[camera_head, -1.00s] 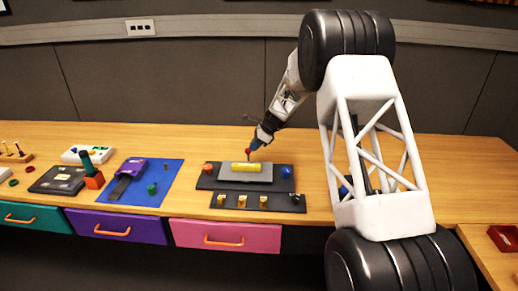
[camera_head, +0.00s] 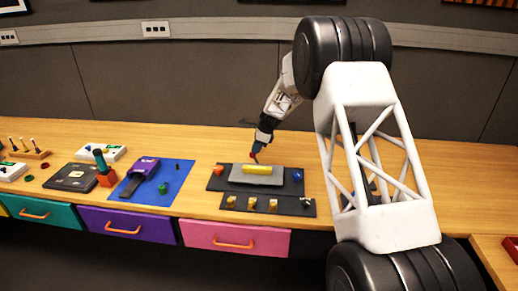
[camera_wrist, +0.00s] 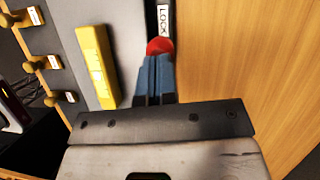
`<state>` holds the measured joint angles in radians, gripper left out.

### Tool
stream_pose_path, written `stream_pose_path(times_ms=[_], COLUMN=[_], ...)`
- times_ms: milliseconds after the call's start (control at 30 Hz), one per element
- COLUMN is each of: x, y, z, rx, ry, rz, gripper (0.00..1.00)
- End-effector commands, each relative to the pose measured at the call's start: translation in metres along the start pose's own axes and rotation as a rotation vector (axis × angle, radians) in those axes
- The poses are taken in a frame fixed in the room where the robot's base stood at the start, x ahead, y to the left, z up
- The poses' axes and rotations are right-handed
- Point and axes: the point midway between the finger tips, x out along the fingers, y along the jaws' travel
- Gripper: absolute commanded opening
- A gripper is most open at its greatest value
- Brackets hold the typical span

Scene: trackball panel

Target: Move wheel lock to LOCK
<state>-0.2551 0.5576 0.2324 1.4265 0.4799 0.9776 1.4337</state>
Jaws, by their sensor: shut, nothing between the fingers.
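The panel (camera_head: 217,182) is a dark base with a grey raised block (camera_head: 236,177) and a yellow cylinder (camera_head: 262,169) on it. A red knob, which looks like the wheel lock (camera_wrist: 159,46), sits by the panel's back edge, just beside a white LOCK label (camera_wrist: 164,20) in the wrist view. My gripper (camera_wrist: 157,62) is shut, its blue fingers against or very near the red knob, with nothing between them. It also shows behind the yellow cylinder in the head view (camera_head: 257,148). The fingers hide the knob's lower side, so contact cannot be told.
An orange-red knob (camera_head: 218,170) and a blue knob (camera_head: 297,176) stand at the panel's left and right. A front strip holds several brass switches (camera_head: 252,203). A blue mat (camera_head: 178,183) with a purple device lies left. Bare wood (camera_wrist: 245,70) lies behind the panel.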

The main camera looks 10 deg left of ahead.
Motion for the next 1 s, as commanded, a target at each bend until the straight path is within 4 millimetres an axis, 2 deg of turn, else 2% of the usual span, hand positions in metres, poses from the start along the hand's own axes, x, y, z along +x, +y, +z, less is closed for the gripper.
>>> stream_pose_path(times_ms=[733, 1000], x=[0.001, -0.012], y=[-0.001, -0.001], z=[0.004, -0.005], rx=[0.000, 0.001], ry=[-0.001, -0.001], rz=[-0.002, -0.003], gripper=[0.00, 0.00])
